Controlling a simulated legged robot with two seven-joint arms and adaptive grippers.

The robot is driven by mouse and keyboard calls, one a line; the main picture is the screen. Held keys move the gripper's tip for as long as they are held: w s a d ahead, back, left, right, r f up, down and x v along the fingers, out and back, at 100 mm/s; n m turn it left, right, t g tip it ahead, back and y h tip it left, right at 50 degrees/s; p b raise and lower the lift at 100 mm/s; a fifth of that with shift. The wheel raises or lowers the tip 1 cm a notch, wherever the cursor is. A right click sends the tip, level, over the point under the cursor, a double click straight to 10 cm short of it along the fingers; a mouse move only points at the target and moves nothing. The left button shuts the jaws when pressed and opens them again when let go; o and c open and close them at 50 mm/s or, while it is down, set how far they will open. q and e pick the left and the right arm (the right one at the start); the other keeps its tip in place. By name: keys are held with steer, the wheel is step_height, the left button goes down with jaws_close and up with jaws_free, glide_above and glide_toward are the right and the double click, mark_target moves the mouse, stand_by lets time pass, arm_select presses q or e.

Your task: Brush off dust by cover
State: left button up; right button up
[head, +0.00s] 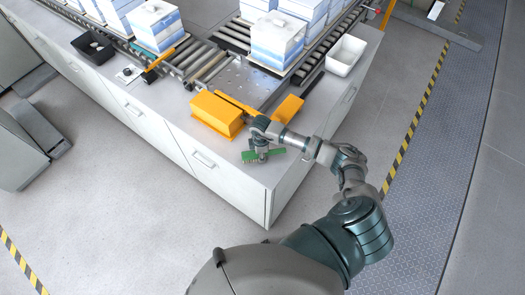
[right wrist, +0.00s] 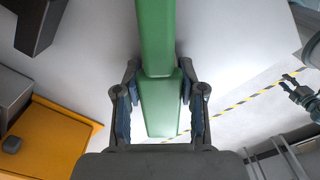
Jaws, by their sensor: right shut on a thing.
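My right gripper (head: 262,149) is low over the front corner of the grey counter. It is shut on a green brush (head: 276,153). In the right wrist view the brush's green handle (right wrist: 158,45) runs between the two fingers (right wrist: 160,108). The bristles are too small to make out clearly, and I cannot tell whether the brush touches the counter. A white block with blue bands (head: 277,38), possibly the cover, stands on a thin plate on the conveyor beyond the gripper.
An orange box (head: 216,114) stands on the counter (head: 180,122) just left of the gripper; a smaller orange block (head: 288,109) is behind it. A white bin (head: 346,54) is at the back right, a black tray (head: 92,47) at the left. More blue-banded blocks (head: 155,25) line the rollers.

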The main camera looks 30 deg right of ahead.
mark_target(258, 164)
steer(key=shift+s+a+f+p, duration=0.15)
steer(key=shift+s+a+p, duration=0.3)
steer(key=shift+a, duration=0.3)
steer(key=shift+s+a, duration=0.2)
steer(key=shift+a, duration=0.05)
steer(key=shift+s+a+f, duration=0.1)
steer(key=shift+a+f, duration=0.05)
steer(key=shift+a, duration=0.15)
steer(key=shift+r, duration=0.5)
steer(key=r, duration=0.4)
steer(key=shift+w+d+p, duration=0.15)
steer(key=shift+w+p, duration=0.15)
steer(key=shift+p, duration=0.05)
steer(key=shift+r, duration=0.6)
